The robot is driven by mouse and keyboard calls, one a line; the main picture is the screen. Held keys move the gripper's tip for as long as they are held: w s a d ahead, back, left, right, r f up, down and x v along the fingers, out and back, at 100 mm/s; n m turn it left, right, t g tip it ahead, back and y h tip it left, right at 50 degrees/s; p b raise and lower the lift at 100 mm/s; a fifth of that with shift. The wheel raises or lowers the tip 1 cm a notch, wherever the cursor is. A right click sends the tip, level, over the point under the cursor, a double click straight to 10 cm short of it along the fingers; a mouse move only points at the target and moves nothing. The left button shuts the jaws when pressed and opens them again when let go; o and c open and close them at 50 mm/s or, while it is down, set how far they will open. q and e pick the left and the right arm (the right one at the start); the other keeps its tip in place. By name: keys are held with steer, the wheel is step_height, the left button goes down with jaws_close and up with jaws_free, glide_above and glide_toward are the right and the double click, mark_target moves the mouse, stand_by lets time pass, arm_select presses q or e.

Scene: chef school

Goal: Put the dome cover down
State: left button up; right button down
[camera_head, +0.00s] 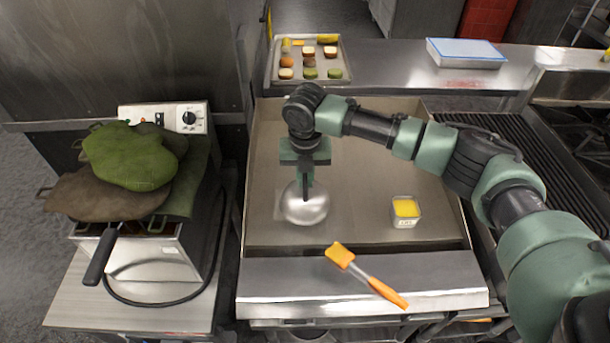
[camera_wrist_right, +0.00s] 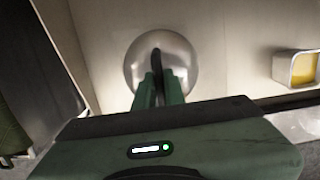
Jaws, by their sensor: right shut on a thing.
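The dome cover (camera_head: 304,208) is a shiny silver dome with a dark handle on top. It is at the griddle (camera_head: 375,190), left of the middle; whether it touches the surface I cannot tell. My right gripper (camera_head: 306,183) points down from above and is shut on the handle. In the right wrist view the dome cover (camera_wrist_right: 178,55) lies beyond the fingers of my right gripper (camera_wrist_right: 160,85), with the dark handle between them. What is under the dome is hidden. My left gripper is not in view.
A small container with yellow contents (camera_head: 406,211) stands right of the dome. An orange brush (camera_head: 365,275) lies at the griddle's front ledge. A tray of food pieces (camera_head: 280,68) is behind. A fryer with green and brown mitt-like items (camera_head: 130,160) stands left. The griddle's back is clear.

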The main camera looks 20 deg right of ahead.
steer(key=shift+f, duration=0.15)
steer(key=shift+f, duration=0.4)
steer(key=c, duration=1.5)
jaws_free()
step_height(320, 180, up, 13)
steer(key=s+b, duration=0.1)
steer(key=b, duration=0.1)
steer(key=shift+s+a, duration=0.2)
steer(key=shift+a, duration=0.05)
